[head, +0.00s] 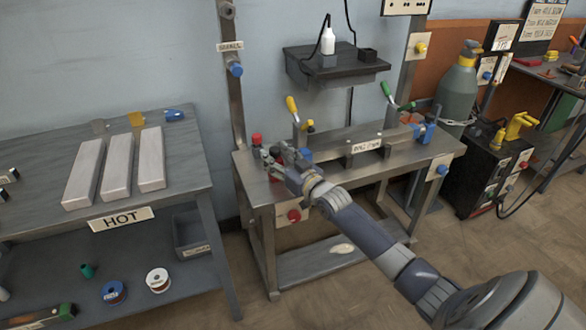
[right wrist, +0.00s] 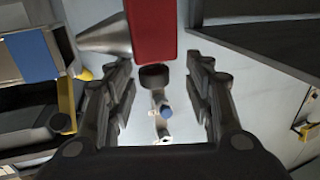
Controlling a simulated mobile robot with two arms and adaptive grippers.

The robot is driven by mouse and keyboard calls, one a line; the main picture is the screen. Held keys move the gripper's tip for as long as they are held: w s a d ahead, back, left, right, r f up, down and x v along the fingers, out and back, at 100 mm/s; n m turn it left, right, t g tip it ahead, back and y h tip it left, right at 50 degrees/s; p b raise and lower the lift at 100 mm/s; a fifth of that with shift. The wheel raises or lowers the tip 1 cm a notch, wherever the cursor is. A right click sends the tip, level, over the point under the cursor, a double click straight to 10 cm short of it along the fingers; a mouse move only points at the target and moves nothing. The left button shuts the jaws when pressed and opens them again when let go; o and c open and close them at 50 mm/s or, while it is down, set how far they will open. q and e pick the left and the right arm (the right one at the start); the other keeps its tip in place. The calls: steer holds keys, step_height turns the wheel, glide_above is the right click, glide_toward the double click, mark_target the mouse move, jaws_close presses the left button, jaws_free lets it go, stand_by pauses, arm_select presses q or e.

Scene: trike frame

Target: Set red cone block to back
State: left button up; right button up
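The red cone block (head: 257,139) stands at the left end of the metal fixture bench, partly hidden by my right gripper (head: 278,157). In the right wrist view the red block (right wrist: 152,28) shows just beyond my fingertips, with a grey metal cone (right wrist: 105,38) pointing out from its left side. A dark round part (right wrist: 153,77) sits below the block. My right gripper (right wrist: 160,75) is open, with its fingers apart on either side of the block's line and no visible contact. My left gripper is not in view.
The bench (head: 450,145) carries toggle clamps with yellow (head: 292,106) and green (head: 388,92) handles, and a blue block (head: 424,132) at its right end. A dark shelf (head: 345,69) hangs above. A table marked HOT (head: 190,190) with white bars stands left.

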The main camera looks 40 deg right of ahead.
steer(key=s, duration=0.9)
steer(key=shift+d, duration=0.2)
steer(key=shift+r, duration=0.1)
